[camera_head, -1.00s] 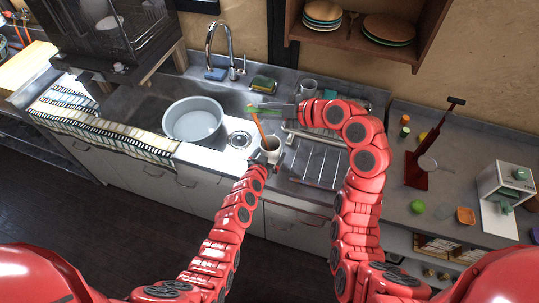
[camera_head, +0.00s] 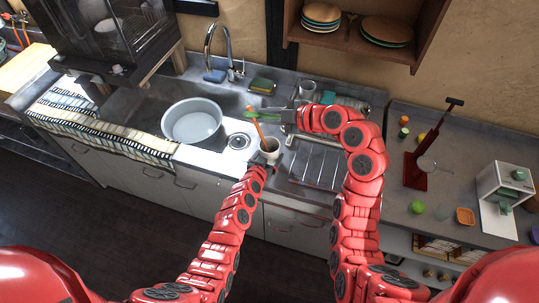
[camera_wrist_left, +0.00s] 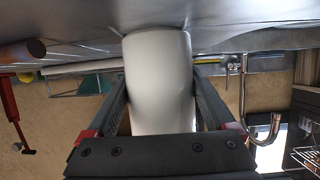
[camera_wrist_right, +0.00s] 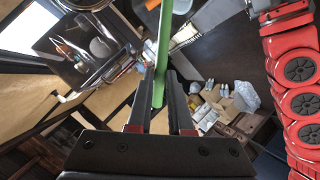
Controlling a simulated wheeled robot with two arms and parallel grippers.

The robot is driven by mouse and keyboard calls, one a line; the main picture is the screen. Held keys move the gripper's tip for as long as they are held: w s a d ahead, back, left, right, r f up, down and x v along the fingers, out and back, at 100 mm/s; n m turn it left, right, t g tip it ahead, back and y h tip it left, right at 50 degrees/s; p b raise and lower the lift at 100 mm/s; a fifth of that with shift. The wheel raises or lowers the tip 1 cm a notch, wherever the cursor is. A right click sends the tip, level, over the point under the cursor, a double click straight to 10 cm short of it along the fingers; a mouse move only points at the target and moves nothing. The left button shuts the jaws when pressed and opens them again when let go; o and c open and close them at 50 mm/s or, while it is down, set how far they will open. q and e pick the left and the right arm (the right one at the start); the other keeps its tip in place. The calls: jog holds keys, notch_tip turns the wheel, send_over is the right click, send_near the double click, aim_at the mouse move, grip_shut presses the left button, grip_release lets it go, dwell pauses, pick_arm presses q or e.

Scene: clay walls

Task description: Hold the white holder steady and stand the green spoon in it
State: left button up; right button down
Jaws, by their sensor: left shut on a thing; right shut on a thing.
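The white holder (camera_head: 270,151) stands upright on the counter right of the sink basin, and a brown-orange utensil (camera_head: 257,127) leans up out of it. My left gripper (camera_head: 265,161) is shut on the holder; in the left wrist view the fingers flank the white holder (camera_wrist_left: 160,70). The green spoon (camera_head: 262,114) lies roughly level above the holder, beside the orange utensil. My right gripper (camera_head: 286,116) is shut on it. In the right wrist view the green spoon (camera_wrist_right: 163,45) extends out beyond the fingertips. The holder's inside is largely hidden.
A grey-white basin (camera_head: 192,121) sits in the sink to the left, with a faucet (camera_head: 210,50) behind. A sponge (camera_head: 263,85) lies at the back. A wire drying rack (camera_head: 318,165) is right of the holder. A wooden shelf with plates (camera_head: 388,30) hangs above right.

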notch_tip(320, 180, down, 12)
dwell(1.3)
jog(key=shift+r, duration=0.1)
jog(key=c, duration=0.8)
grip_release()
jog(key=shift+o, duration=0.2)
jog(key=shift+d, duration=0.1)
jog(key=v, duration=1.1)
jog(key=shift+s+d+r, duration=0.25)
